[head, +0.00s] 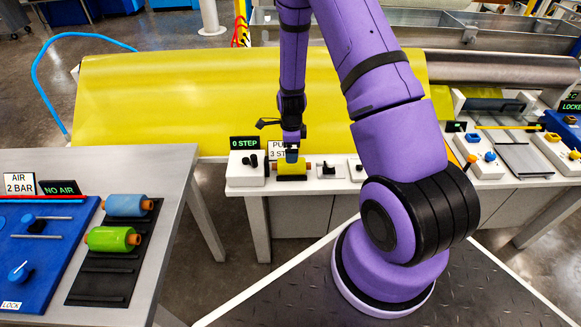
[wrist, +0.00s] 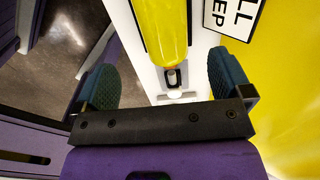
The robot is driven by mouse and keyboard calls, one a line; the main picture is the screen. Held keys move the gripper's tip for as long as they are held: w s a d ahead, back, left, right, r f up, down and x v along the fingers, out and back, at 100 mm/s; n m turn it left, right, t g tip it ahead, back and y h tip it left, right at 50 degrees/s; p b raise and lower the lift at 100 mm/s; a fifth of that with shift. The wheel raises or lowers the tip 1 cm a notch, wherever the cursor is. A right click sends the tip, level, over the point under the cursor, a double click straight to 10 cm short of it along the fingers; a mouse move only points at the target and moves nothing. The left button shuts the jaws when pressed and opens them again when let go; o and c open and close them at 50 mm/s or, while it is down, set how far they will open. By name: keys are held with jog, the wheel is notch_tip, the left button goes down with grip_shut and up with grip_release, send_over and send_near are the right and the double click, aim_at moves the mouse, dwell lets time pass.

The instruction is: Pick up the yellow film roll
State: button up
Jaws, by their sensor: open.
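The yellow film roll (head: 292,171) lies on the white bench, with orange core ends showing at its sides. My gripper (head: 291,155) is right above it, pointing down, and hides part of it. In the wrist view a long yellow rounded body (wrist: 165,30), apparently the roll, shows ahead between the two teal fingers. My gripper (wrist: 161,66) is open there, with a wide gap between the fingers and nothing clamped. Whether the fingers are level with the roll cannot be told.
A "0 STEP" box (head: 248,168) stands just left of the roll, and a "PULL 3 STEP" sign (head: 279,148) is behind it. A large yellow film sheet (head: 170,100) hangs behind the bench. Blue (head: 126,205) and green (head: 112,239) rolls lie on the left table's black rack.

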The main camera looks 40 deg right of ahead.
aim_at(292, 165)
jog(key=shift+w+d+f, duration=0.1)
jog(key=shift+f, duration=2.25)
jog(key=shift+w+d+f, duration=0.1)
jog(key=shift+f, duration=2.2)
jog(key=c, duration=1.2)
jog(key=shift+o, duration=0.2)
jog(key=shift+r, duration=0.1)
